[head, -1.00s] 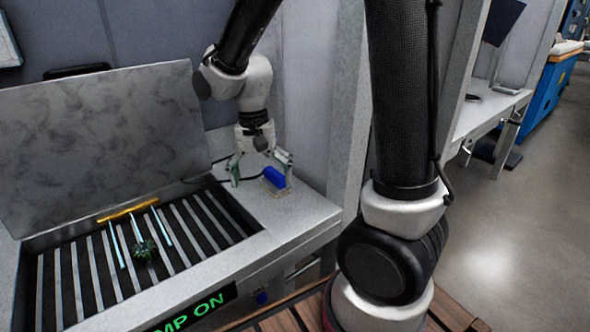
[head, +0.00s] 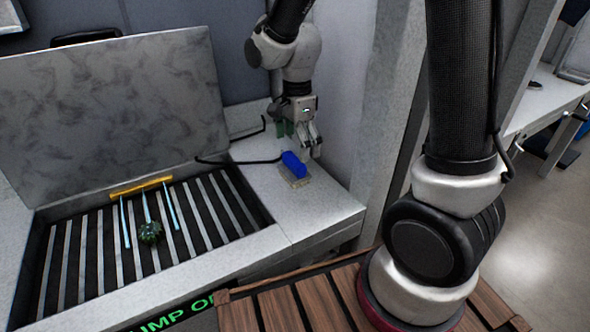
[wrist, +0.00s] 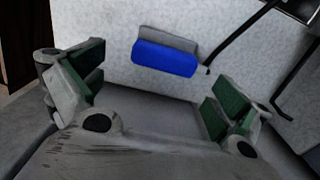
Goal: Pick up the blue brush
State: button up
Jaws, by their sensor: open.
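The blue brush (head: 293,164) lies on the grey ledge (head: 330,205) to the right of the slatted basin, with pale bristles showing along its near side in the head view. In the wrist view the blue brush (wrist: 164,58) lies ahead of the fingers, roughly between them from left to right. My gripper (head: 300,140) is just behind and above the brush in the head view. In the wrist view my gripper (wrist: 150,98) has its green-padded fingers wide apart with nothing between them. I see no contact with the brush.
A dark hose or cable (head: 238,162) runs to the brush's left end. The slatted basin (head: 95,250) holds a small dark green part (head: 150,232) and thin blue rods under a yellow bar (head: 140,187). A grey upright panel (head: 120,110) stands behind it. A pillar (head: 385,120) rises on the right.

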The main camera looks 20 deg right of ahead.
aim_at(294, 158)
jog(key=f, duration=0.6)
jog(key=shift+w+a+f, duration=0.2)
jog(key=shift+w+a, duration=0.05)
jog(key=shift+a, duration=0.05)
jog(key=c, duration=1.1)
